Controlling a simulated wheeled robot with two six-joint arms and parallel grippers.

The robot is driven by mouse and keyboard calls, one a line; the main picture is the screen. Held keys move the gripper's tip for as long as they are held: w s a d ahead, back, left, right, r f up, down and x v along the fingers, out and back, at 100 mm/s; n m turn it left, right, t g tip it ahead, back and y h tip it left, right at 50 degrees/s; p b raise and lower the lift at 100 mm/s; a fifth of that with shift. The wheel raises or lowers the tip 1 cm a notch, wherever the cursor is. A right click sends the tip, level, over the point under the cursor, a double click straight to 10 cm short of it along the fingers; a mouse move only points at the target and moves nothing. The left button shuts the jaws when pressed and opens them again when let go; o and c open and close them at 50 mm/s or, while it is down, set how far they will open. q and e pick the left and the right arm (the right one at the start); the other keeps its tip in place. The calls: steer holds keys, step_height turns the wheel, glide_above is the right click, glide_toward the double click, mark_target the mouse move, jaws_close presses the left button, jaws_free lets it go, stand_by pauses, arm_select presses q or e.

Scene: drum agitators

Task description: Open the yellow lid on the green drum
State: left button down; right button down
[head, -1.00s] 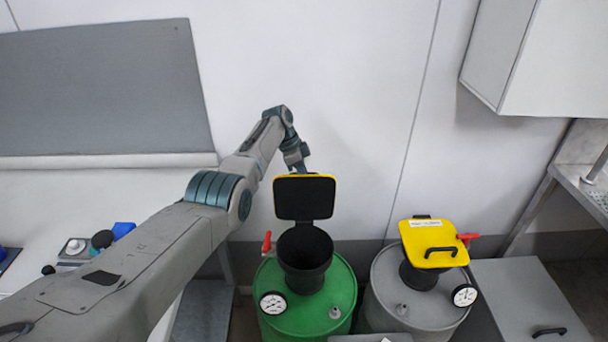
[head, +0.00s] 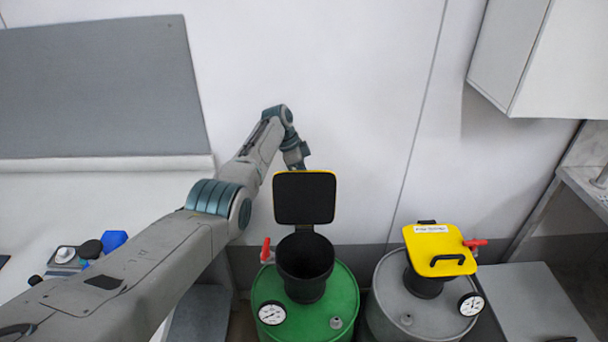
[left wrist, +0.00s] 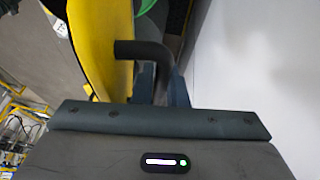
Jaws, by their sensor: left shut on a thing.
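The green drum (head: 335,310) stands at the lower middle of the head view, with a black filling neck (head: 305,262) on top. Its yellow lid (head: 304,198) stands upright at the back of the neck, black underside facing me, so the neck is open. My left arm reaches behind the lid, and the lid hides the gripper there in the head view. In the left wrist view the yellow lid (left wrist: 104,40) shows edge-on, and my left gripper (left wrist: 162,80) is shut on its black handle (left wrist: 142,50). My right gripper is not in view.
A grey drum (head: 385,300) with a closed yellow lid (head: 437,250) stands to the right. Red valve handles and white gauges sit on both drums. A white wall is close behind the raised lid. A wall cabinet (head: 545,60) hangs at upper right.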

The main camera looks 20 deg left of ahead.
arm_select(q)
steer(key=c, duration=1.7)
jaws_free()
steer(key=shift+c, duration=0.2)
steer(key=shift+r, duration=0.15)
steer(key=b+v, duration=0.2)
steer(key=v, duration=0.8)
steer(key=shift+r+b, duration=0.2)
steer(key=shift+b, duration=0.2)
steer(key=shift+s+a+f, duration=0.1)
